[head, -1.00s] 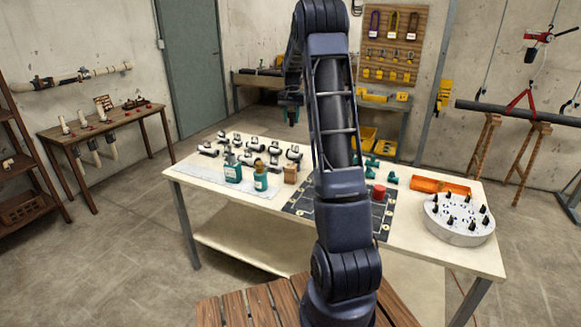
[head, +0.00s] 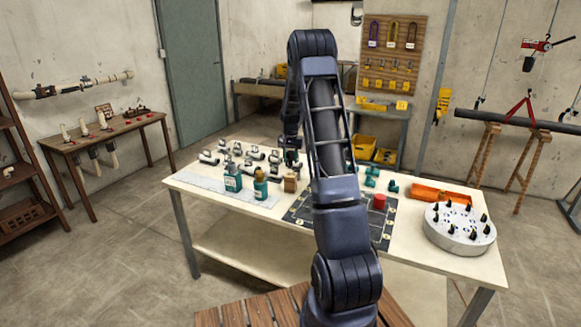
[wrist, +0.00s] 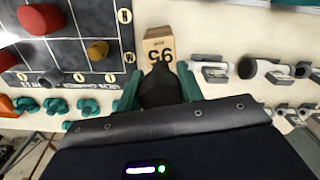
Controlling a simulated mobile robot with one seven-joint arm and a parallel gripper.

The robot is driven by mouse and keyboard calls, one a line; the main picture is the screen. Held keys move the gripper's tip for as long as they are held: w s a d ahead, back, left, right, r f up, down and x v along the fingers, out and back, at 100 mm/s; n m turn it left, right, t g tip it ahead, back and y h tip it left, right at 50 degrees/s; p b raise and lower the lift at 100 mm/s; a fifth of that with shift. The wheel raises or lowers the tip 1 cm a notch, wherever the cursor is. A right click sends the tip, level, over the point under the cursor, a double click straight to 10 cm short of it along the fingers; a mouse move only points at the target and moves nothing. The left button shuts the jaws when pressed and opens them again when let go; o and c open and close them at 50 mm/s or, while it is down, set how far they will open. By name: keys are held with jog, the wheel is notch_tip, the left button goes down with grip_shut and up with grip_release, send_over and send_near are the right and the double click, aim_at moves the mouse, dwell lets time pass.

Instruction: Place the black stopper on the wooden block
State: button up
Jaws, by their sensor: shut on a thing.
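The black stopper (wrist: 160,88) is between the green fingers of my gripper (wrist: 159,86), which is shut on it in the wrist view. The wooden block (wrist: 158,44), with dark digits on its face, lies just beyond the stopper in that view. Part of the block is hidden behind the stopper, and I cannot tell whether they touch. In the head view the block (head: 290,183) stands on the table beside two teal bottles, and my gripper (head: 291,158) hangs just above and behind it. The stopper cannot be made out there.
Two teal bottles (head: 233,178) stand left of the block. Several white pipe fittings (head: 252,154) lie behind. A dark grid mat (head: 300,208) with a red piece (head: 379,201) is to the right. An orange tray (head: 440,192) and a round grey holder (head: 459,240) with black stoppers are farther right.

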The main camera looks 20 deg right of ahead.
aim_at(291, 165)
jog(key=shift+f, duration=2.1)
jog(key=shift+f, duration=0.1)
jog(key=o, duration=1)
